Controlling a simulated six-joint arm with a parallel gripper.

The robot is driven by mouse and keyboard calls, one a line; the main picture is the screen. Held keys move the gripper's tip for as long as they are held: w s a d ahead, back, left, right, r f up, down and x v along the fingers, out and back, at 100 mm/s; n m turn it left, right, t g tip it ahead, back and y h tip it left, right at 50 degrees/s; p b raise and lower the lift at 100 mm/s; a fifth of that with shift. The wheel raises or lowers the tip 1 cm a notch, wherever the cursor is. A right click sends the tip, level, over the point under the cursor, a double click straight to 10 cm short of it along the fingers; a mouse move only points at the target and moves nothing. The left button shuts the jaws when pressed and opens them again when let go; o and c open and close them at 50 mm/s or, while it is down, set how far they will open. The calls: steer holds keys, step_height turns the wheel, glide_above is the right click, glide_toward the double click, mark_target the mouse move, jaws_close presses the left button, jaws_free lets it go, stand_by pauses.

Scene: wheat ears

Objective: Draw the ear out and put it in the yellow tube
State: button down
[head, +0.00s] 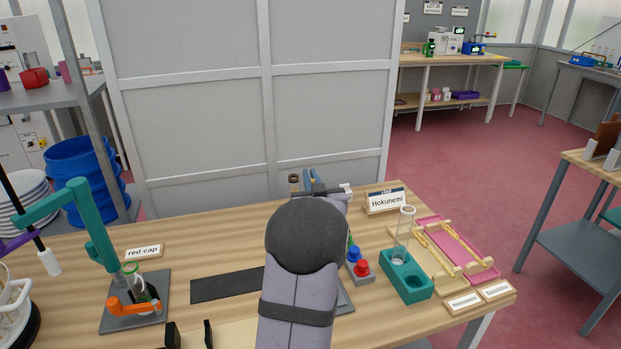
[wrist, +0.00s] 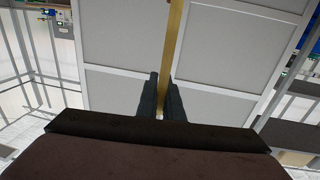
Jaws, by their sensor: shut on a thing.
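In the wrist view my gripper (wrist: 160,108) has its two dark fingers closed around a thin straw-yellow stalk (wrist: 174,40). The stalk runs up out of the top of the picture, so I cannot see whether a head of grain is on it. In the head view my gripper (head: 325,190) is mostly hidden behind my own forearm, and the stalk cannot be made out there. A clear glass tube (head: 404,225) stands upright in a teal block (head: 396,261) at right. I cannot pick out a tube that is clearly yellow.
A wooden rack (head: 428,262) with yellowish ears and a pink tray (head: 476,262) lie right of the teal block. A Hokunemi sign (head: 388,199) stands behind. Red and blue buttons (head: 361,267) sit beside my arm. A teal stand (head: 95,235) rises at left, near a dark mat (head: 225,286).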

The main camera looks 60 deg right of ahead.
steer(key=shift+f+b, duration=0.35)
steer(key=shift+f, duration=0.2)
steer(key=c, duration=1.8)
jaws_free()
steer(key=b+v, duration=0.2)
steer(key=v, duration=0.5)
steer(key=shift+s+a, duration=0.15)
